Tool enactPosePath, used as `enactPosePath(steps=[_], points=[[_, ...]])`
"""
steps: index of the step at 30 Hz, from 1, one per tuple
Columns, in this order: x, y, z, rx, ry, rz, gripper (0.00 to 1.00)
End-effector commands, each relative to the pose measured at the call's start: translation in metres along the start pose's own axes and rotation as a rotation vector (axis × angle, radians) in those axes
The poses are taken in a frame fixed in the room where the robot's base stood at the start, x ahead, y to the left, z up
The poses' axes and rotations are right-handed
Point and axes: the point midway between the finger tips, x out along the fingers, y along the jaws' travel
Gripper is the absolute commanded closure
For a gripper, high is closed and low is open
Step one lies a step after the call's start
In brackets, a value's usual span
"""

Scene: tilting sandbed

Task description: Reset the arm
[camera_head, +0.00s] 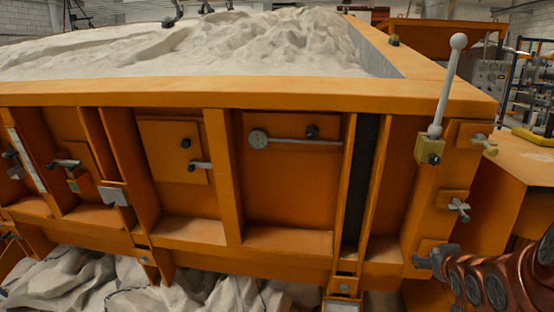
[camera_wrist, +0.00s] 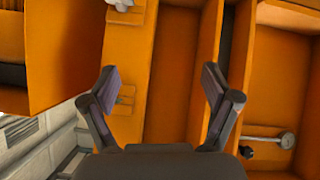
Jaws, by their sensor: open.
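My gripper (camera_wrist: 160,88) is open in the wrist view, with its two dark fingers spread apart and nothing between them. Behind the fingers is the orange side of the sandbed (camera_head: 290,95), also seen in the wrist view (camera_wrist: 182,60). In the head view my copper-coloured arm reaches in at the lower right, beside the sandbed's right corner. A white-knobbed lever (camera_head: 445,85) stands upright, slightly tilted, on a brass block at that corner.
Small clamps (camera_head: 458,208) stick out below the lever, close to my arm. A disc-ended rod (camera_head: 285,140) lies across a recessed panel. Pale sand (camera_head: 200,45) fills the bed; grey, rock-like sheeting (camera_head: 70,280) lies underneath. An orange side structure (camera_head: 520,165) stands at right.

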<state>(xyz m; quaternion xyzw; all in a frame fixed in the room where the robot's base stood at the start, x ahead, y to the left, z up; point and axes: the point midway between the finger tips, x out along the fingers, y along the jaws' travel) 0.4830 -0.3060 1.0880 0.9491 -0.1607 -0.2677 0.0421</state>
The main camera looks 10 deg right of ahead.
Motion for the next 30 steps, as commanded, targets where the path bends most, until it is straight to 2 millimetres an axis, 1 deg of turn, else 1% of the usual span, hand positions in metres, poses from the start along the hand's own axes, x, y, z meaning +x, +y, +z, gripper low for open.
enactPosePath(steps=[1,5,8,11,17,18,20,24,27,30], points=[[-0.005,-0.015,0.004,-0.015,-0.051,-0.01,0.12],[-0.023,-0.048,0.026,-0.033,-0.201,-0.026,0.12],[-0.043,-0.072,0.045,-0.046,-0.317,-0.041,0.12],[-0.067,-0.096,0.065,-0.059,-0.434,-0.061,0.12],[-0.128,-0.141,0.104,-0.087,-0.658,-0.112,0.12],[-0.143,-0.149,0.112,-0.094,-0.705,-0.124,0.12],[-0.166,-0.162,0.124,-0.104,-0.771,-0.143,0.12],[-0.221,-0.187,0.151,-0.137,-0.926,-0.198,0.12],[-0.259,-0.199,0.167,-0.162,-1.024,-0.233,0.12],[-0.288,-0.207,0.179,-0.183,-1.098,-0.263,0.12]])
